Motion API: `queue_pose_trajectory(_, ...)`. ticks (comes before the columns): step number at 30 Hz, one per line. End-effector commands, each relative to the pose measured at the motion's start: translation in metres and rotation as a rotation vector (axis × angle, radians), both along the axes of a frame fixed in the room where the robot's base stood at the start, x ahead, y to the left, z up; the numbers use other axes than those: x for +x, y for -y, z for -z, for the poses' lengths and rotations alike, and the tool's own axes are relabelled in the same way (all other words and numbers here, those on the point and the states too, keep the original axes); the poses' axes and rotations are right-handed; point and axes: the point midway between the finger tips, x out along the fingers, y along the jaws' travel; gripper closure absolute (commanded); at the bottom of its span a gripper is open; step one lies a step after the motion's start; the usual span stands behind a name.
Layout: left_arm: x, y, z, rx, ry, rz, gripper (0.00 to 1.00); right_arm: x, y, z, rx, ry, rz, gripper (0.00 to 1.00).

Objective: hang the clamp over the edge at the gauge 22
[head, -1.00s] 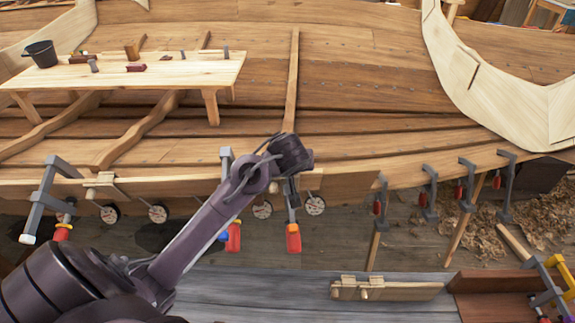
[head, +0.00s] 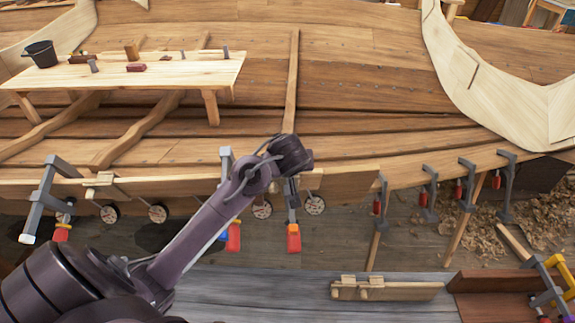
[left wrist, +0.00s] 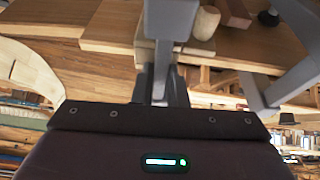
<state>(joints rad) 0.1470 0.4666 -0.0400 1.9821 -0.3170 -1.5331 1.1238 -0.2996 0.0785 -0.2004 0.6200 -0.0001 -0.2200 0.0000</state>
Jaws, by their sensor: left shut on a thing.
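My left gripper (head: 290,177) is shut on a grey clamp with an orange-red handle (head: 293,238). The clamp is at the plank edge (head: 345,184), between two round dial gauges (head: 262,209) and (head: 315,204). Its upper part is hidden by my gripper in the head view, so I cannot tell whether it sits over the edge. In the left wrist view the clamp's grey bar (left wrist: 165,55) stands in front of the gripper. Two more gauges (head: 110,213) and (head: 158,213) hang farther left. Their numbers are too small to read. My right gripper is not in view.
Another clamp with a red handle (head: 233,238) hangs just left of mine, partly behind my arm. A large grey clamp (head: 43,195) is at far left. Several clamps (head: 427,190) hang along the edge at right. A bench (head: 190,72) with tools stands inside the hull.

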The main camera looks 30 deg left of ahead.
Motion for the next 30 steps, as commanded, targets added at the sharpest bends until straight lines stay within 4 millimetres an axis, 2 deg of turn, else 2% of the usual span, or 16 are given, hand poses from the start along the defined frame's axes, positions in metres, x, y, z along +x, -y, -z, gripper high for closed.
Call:
queue_pose_trajectory(5, -0.002, 0.002, 0.0, 0.001, 0.001, 0.001, 1.0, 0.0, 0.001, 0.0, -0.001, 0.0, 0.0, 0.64)
queue_pose_trajectory(6, -0.002, 0.002, 0.001, 0.001, 0.001, 0.0, 0.86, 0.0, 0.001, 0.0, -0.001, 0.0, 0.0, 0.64)
queue_pose_trajectory(12, -0.002, 0.002, 0.001, -0.001, -0.001, 0.0, 0.62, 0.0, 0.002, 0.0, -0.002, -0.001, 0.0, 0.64)
queue_pose_trajectory(21, -0.004, 0.003, 0.002, -0.001, -0.006, 0.0, 0.62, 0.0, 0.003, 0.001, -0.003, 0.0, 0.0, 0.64)
queue_pose_trajectory(30, -0.028, 0.021, -0.033, -0.002, 0.002, 0.001, 0.62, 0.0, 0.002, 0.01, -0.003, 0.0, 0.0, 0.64)
